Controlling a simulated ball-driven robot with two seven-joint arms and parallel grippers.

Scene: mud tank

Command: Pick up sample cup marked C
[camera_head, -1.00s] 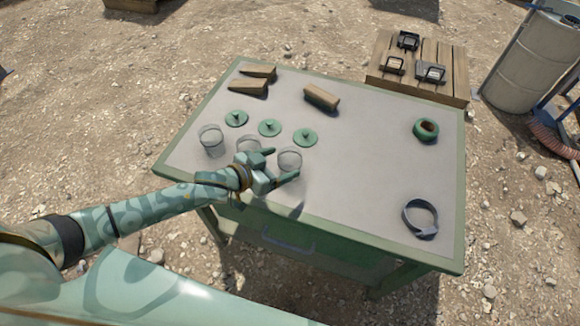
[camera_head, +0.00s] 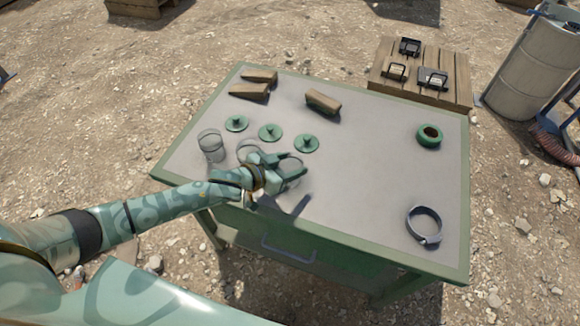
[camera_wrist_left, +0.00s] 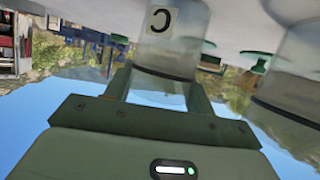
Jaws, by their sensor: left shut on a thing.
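The sample cup marked C (camera_wrist_left: 165,50) is clear, and its dark letter C on a white label shows in the left wrist view. It is between the fingers of my left gripper (camera_wrist_left: 158,84), which is shut on it. In the head view my left gripper (camera_head: 285,168) surrounds that cup (camera_head: 291,167) near the table's front edge; whether the cup touches the table is hard to tell. A second clear cup (camera_head: 248,149) is partly behind my gripper. A third clear cup (camera_head: 211,146) stands farther left. My right gripper is not in view.
Three green lids (camera_head: 270,132) lie behind the cups on the grey table (camera_head: 360,170). Wooden blocks (camera_head: 323,101) lie at the back. A green ring (camera_head: 429,135) and a grey clamp ring (camera_head: 425,225) lie on the right. The table's middle right is clear.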

